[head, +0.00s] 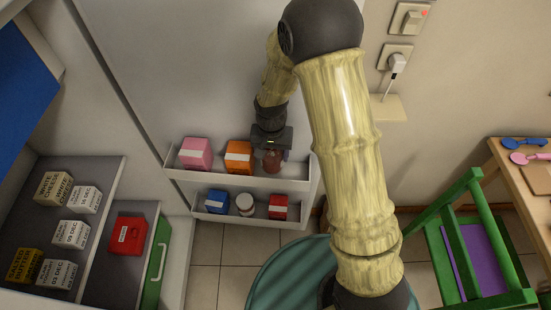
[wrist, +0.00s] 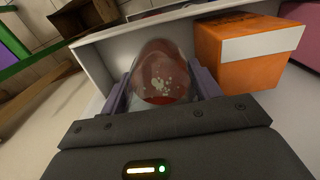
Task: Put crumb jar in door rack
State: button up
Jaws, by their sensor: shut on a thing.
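The crumb jar appears to be the reddish-brown, rounded see-through jar (head: 271,160) at my gripper, seen close in the wrist view (wrist: 160,75). My gripper (head: 271,150) is shut on it, with a purple-grey finger on each side, also in the wrist view (wrist: 163,92). The jar is at the upper shelf of the white door rack (head: 290,183), right of an orange box (head: 239,156). In the head view the rack's front lip lies just below the jar. Whether its base touches the shelf is hidden.
A pink box (head: 195,153) stands left of the orange one. The lower shelf holds a blue box (head: 217,202), a white-lidded jar (head: 245,204) and a red box (head: 278,206). Labelled cartons (head: 71,233) and a red case (head: 128,235) stand left. A green chair (head: 465,240) is right.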

jog(key=shift+a, duration=0.1)
jog(key=shift+s+f, duration=0.1)
jog(key=shift+f, duration=0.2)
notch_tip(320, 180, down, 2)
jog(key=shift+f, duration=0.25)
jog(key=shift+w+f, duration=0.25)
jog(key=shift+f, duration=0.15)
jog(key=shift+f, duration=0.15)
jog(key=o, duration=1.1)
jog(key=shift+o, duration=0.2)
